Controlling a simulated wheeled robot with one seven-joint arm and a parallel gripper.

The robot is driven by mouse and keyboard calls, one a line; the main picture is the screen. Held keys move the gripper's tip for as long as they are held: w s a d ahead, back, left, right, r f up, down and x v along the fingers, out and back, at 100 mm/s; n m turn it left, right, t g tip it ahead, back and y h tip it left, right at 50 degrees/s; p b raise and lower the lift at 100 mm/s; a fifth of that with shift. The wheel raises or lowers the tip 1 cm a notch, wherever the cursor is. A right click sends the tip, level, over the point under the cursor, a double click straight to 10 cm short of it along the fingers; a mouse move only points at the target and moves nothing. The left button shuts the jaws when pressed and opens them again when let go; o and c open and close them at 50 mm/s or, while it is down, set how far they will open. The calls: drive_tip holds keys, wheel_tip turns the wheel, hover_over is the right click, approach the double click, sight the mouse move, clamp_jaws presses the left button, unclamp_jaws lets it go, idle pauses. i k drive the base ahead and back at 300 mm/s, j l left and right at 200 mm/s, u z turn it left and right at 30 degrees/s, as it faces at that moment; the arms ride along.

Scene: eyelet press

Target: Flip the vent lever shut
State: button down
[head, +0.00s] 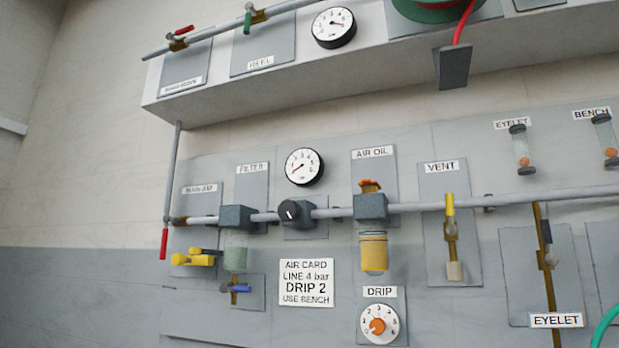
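The vent lever (450,205) is yellow and points straight up, in line with its short vertical brass pipe. It sits on a grey plate under the VENT label (441,167), right of centre. Its brass valve body (452,231) is below it, with a beige plug-like end (455,271) at the bottom. A grey horizontal pipe (420,207) runs at the lever's height. My gripper is not in view.
The oil bowl (374,250) hangs left of the vent, above the DRIP dial (380,324). The EYELET valve's dark lever (546,231) is to the right. The space before the vent looks clear.

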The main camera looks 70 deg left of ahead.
sight(451, 230)
drive_tip(key=u, duration=2.55)
